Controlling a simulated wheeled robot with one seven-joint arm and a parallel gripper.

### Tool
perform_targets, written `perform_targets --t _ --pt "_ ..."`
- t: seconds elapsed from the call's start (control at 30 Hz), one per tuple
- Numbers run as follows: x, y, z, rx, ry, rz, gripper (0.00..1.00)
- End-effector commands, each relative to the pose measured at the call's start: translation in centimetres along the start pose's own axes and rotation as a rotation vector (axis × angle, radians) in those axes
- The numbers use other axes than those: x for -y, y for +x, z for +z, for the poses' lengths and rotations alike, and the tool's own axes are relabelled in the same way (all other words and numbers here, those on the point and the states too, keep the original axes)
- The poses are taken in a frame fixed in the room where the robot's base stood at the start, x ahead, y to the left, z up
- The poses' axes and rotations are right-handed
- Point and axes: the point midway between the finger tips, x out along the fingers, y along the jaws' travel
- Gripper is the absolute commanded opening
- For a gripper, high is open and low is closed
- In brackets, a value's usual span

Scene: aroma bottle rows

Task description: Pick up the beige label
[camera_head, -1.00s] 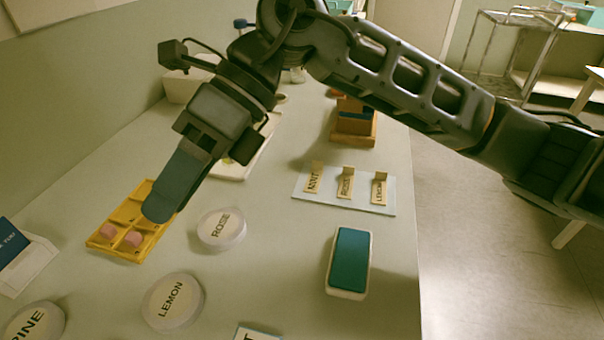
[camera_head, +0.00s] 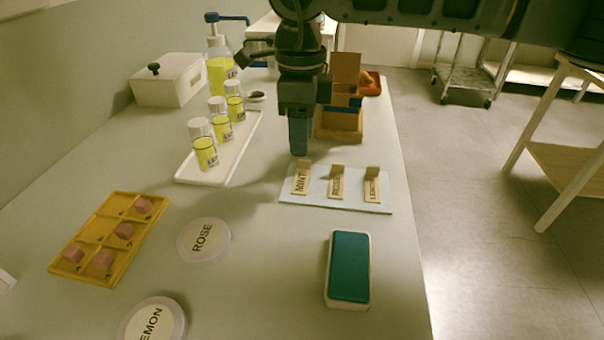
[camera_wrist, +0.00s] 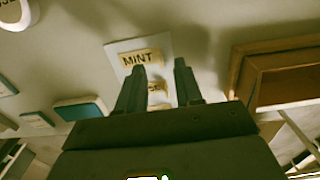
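Three beige labels stand in a row on a pale blue-white board (camera_head: 355,200): MINT (camera_head: 300,182), ROSE (camera_head: 337,187) and LEMON (camera_head: 373,189). Each has a small raised tab at its far end. My gripper (camera_head: 299,153) points down just behind and above the MINT label in the head view. In the wrist view my gripper (camera_wrist: 160,66) has its two fingers apart with nothing held. The ROSE label (camera_wrist: 157,88) shows partly between the fingers; LEMON is hidden there.
A wooden box (camera_head: 342,120) stands close behind the board. A white tray (camera_head: 237,160) with three yellow bottles is to the left. A teal-topped block (camera_head: 348,266), a ROSE disc (camera_head: 203,240) and a yellow rack (camera_head: 100,236) are nearer. Table between them is clear.

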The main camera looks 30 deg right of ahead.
Motion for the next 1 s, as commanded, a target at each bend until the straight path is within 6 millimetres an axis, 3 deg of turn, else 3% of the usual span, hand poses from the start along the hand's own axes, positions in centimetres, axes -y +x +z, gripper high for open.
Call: perform_targets --t 0.3,0.57,0.93,1.0 --pt "0.0 4.0 -0.3 0.001 0.0 0.002 0.35" --pt "0.0 4.4 -0.3 0.001 -0.001 0.001 0.35" --pt "0.0 4.3 -0.3 0.001 -0.001 0.001 0.02" --pt "0.0 4.3 -0.3 0.001 -0.001 0.001 0.0"
